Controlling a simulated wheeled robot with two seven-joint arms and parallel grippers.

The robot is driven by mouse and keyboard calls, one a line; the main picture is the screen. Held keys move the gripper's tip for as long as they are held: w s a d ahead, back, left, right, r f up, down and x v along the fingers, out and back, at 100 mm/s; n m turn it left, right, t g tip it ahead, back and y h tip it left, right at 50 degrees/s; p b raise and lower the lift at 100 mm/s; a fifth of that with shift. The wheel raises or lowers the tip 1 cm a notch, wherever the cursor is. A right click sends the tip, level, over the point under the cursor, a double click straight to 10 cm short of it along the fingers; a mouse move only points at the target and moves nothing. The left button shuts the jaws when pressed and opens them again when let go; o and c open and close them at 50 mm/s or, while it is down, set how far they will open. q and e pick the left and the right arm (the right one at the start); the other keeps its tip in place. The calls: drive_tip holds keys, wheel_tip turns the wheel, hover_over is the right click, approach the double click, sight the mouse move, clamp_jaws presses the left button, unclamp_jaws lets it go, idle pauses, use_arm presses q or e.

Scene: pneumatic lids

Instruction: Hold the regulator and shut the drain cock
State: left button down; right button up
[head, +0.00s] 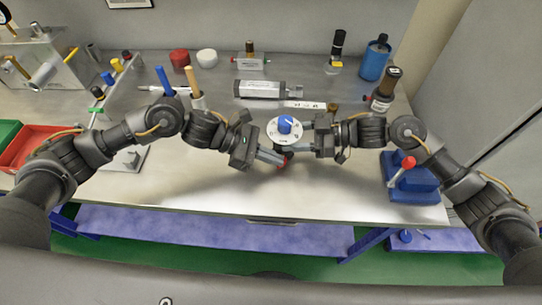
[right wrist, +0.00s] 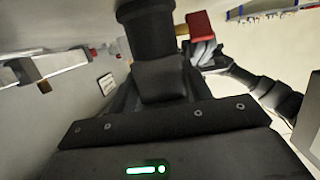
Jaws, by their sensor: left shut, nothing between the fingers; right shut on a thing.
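The regulator shows in the head view as a white round dial with a blue knob (head: 285,124) above the middle of the bench. Its black body (right wrist: 148,28) fills the top middle of the right wrist view. My right gripper (head: 304,140) is shut on the regulator from the right. The red drain cock handle (head: 281,162) shows just below the dial; in the right wrist view it is a red block (right wrist: 201,25) on a brass-coloured stem. My left gripper (head: 280,158) is shut and empty, its fingertips at the red handle. I cannot tell whether they touch it.
A silver cylinder (head: 258,89) lies behind the regulator. A blue block with a red-knobbed lever (head: 411,186) stands front right. A red tray (head: 28,148) is at the left. The bench front middle (head: 215,185) is clear.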

use_arm(q)
drive_tip(key=y, duration=0.3)
drive_tip(key=shift+d+r, duration=0.25)
drive_tip(key=shift+d, duration=0.15)
drive_tip(key=shift+s+d+r, duration=0.15)
drive_tip(key=shift+d+r, duration=0.05)
drive_tip(key=shift+d, duration=1)
drive_tip(key=shift+f, duration=0.1)
drive_tip(key=shift+a+f+y, duration=0.1)
drive_tip(key=shift+f+y, duration=0.1)
drive_tip(key=shift+y, duration=0.1)
drive_tip(key=shift+r, duration=0.15)
